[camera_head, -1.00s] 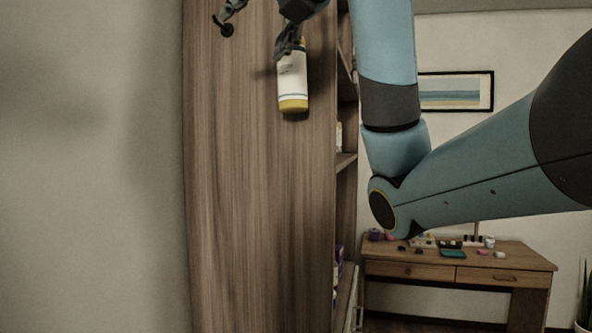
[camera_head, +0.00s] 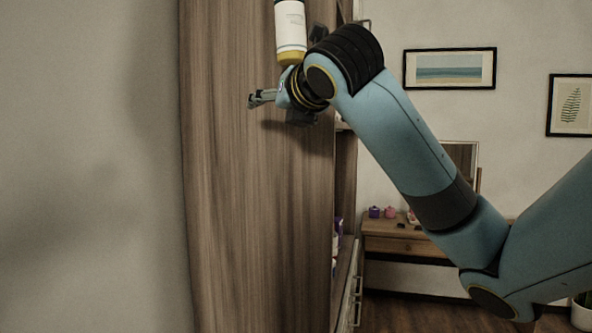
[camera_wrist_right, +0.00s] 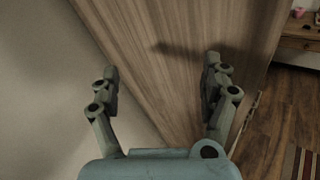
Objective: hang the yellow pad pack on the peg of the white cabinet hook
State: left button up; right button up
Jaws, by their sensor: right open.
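The yellow pad pack (camera_head: 290,30), white with a yellow bottom band, is upright against the wooden cabinet side at the top of the head view. Its top is cut off, and the white cabinet hook and its peg are not in view. My right gripper (camera_head: 256,98) is below and a little left of the pack, apart from it, in front of the cabinet side. In the right wrist view my right gripper (camera_wrist_right: 160,70) is open with nothing between its fingers. My left gripper is not in view.
The tall wooden cabinet (camera_head: 240,220) has open shelves at its right edge. A wooden desk (camera_head: 390,243) with small items stands behind on the right. My right arm crosses the right half of the head view. The cabinet side below the gripper is bare.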

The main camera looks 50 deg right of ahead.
jog(key=shift+h, duration=0.7)
jog(key=f+b, duration=0.1)
jog(key=f, duration=0.2)
jog(key=s+d+f+b, duration=0.1)
jog(key=f, duration=0.2)
jog(key=d+f, duration=0.1)
jog(key=f, duration=0.2)
jog(key=shift+s+d+b, duration=0.15)
jog(key=shift+d+b, duration=0.1)
jog(key=shift+b, duration=0.15)
